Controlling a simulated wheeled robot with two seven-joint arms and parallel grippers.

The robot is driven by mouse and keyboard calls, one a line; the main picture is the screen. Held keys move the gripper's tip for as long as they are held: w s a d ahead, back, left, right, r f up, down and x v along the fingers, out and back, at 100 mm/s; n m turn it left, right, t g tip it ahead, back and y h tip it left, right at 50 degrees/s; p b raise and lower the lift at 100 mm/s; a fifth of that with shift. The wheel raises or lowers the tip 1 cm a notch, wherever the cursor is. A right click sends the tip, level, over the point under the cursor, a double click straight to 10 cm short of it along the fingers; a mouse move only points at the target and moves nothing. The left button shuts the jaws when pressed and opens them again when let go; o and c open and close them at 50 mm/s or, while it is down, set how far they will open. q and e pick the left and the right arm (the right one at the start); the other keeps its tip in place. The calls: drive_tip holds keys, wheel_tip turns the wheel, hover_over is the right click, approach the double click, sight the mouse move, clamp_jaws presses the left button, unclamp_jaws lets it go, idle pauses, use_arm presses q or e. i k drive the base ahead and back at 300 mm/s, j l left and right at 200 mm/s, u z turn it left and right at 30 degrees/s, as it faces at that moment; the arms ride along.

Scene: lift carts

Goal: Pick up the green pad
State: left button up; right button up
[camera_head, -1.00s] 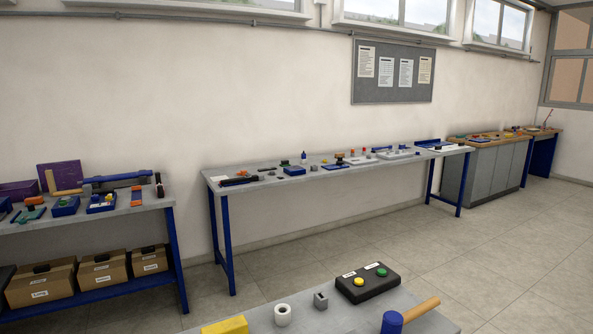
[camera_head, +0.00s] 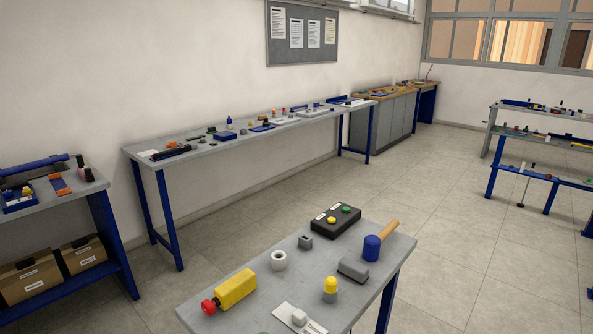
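I cannot make out a green pad for certain in this view. The clearest green thing is a round green button (camera_head: 346,209) on a black box (camera_head: 336,220), beside a yellow button, on the grey table in front of me. Small greenish bits on the far benches are too small to tell. Neither of my grippers is in view.
The near grey table (camera_head: 222,311) holds a yellow block with a red knob (camera_head: 236,289), a white ring (camera_head: 278,260) and a blue-headed mallet (camera_head: 372,248). A long bench (camera_head: 200,150) lines the wall. Tiled floor (camera_head: 450,240) is clear to the right.

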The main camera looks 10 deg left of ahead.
sight(212, 128)
drive_tip(key=i+j, duration=0.1)
drive_tip(key=j, duration=0.45)
drive_tip(key=i+j, duration=0.1)
drive_tip(key=j, duration=0.45)
drive_tip(key=i+j+z, duration=0.1)
drive_tip(key=j, duration=0.5)
drive_tip(key=i+j, duration=0.1)
drive_tip(key=j, duration=0.45)
drive_tip(key=i+j, duration=0.2)
drive_tip(key=j, duration=0.15)
drive_tip(key=i+j, duration=0.2)
drive_tip(key=i+j+z, duration=0.1)
drive_tip(key=j, duration=0.35)
drive_tip(key=i+j, duration=0.45)
drive_tip(key=j, duration=0.25)
drive_tip(key=i+j, duration=0.15)
drive_tip(key=j, duration=0.2)
drive_tip(key=i+z, duration=0.1)
drive_tip(key=i, duration=0.75)
drive_tip(key=i+j+z, duration=0.1)
drive_tip(key=i, duration=0.75)
drive_tip(key=j, duration=0.1)
